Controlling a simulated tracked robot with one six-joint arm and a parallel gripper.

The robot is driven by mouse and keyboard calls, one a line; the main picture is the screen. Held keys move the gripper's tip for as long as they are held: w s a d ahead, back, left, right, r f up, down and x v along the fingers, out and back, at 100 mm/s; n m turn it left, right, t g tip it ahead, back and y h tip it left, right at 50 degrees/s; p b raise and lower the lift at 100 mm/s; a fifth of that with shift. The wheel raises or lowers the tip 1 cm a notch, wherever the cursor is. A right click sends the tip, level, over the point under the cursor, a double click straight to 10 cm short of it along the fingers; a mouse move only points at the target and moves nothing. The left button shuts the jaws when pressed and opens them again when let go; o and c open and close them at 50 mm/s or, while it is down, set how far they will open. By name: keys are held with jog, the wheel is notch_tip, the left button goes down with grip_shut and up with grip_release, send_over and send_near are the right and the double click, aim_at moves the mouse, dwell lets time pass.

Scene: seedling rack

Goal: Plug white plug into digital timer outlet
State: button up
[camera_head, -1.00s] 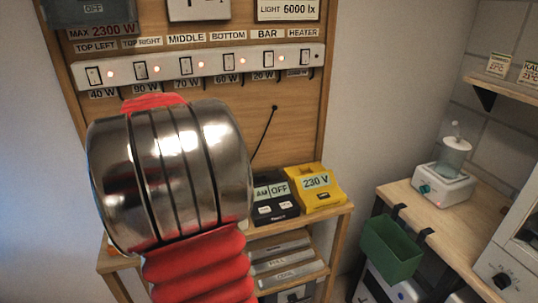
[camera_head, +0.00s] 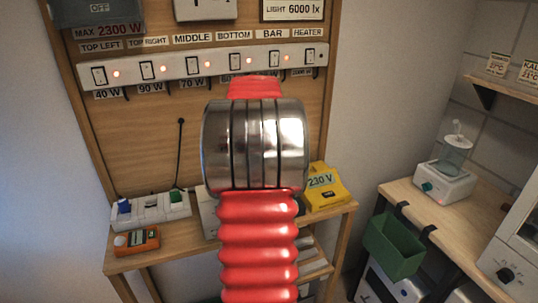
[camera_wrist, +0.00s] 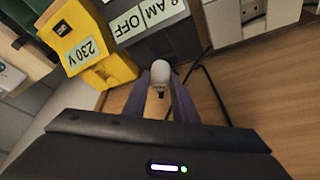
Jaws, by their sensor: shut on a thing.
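The white plug (camera_wrist: 160,76) is between the two fingers of my gripper (camera_wrist: 161,92) in the wrist view, its rounded white end pointing to the timer. My gripper is shut on it. The dark digital timer (camera_wrist: 172,42) lies just beyond the plug, its display reading "8 AM OFF" upside down. The plug appears apart from the timer; the gap's depth is hard to tell. The timer's outlet is not clearly visible. In the head view my arm hides the gripper, plug and timer.
A yellow 230 V device (camera_head: 326,189) stands beside the timer and shows in the wrist view (camera_wrist: 92,48). A white power strip (camera_head: 151,210) and an orange meter (camera_head: 137,242) occupy the shelf's left. A dark cable (camera_wrist: 213,92) runs over the wood beside my gripper.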

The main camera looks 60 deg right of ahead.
jog(key=shift+f, duration=0.15)
jog(key=shift+f, duration=3.1)
jog(key=o, duration=1.1)
jog(key=shift+o, duration=0.2)
jog(key=v, duration=1.3)
jog(key=shift+a+r, duration=0.2)
jog(key=shift+r, duration=0.1)
